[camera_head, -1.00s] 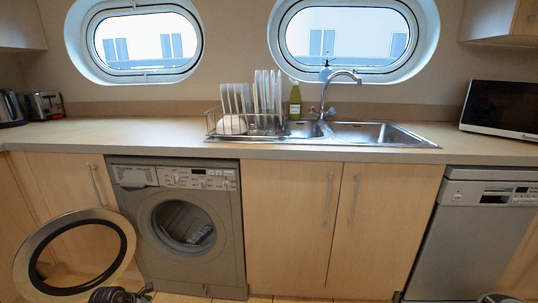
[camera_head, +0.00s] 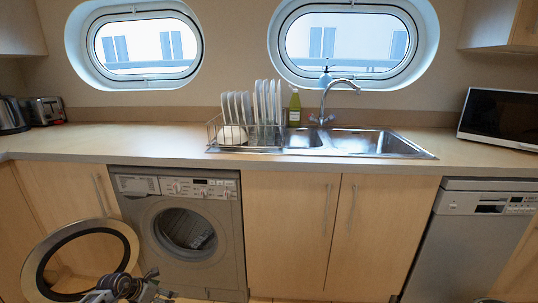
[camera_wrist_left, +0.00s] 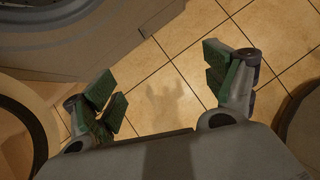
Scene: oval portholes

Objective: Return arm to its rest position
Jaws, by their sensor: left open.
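My left gripper (camera_head: 152,285) shows at the bottom left of the head view, low in front of the washing machine, with my arm beside it. In the left wrist view its two green-padded fingers (camera_wrist_left: 163,88) are spread wide, with only floor tiles between them. It is empty and apart from everything around it. My right gripper is not in view.
The washing machine (camera_head: 215,268) has its round door (camera_head: 48,250) swung open to the left, close to my left arm. Grey items lie in the drum. A worktop (camera_head: 130,140) runs above, with a dish rack (camera_head: 212,132) and sink. Tiled floor (camera_wrist_left: 165,65) is clear below.

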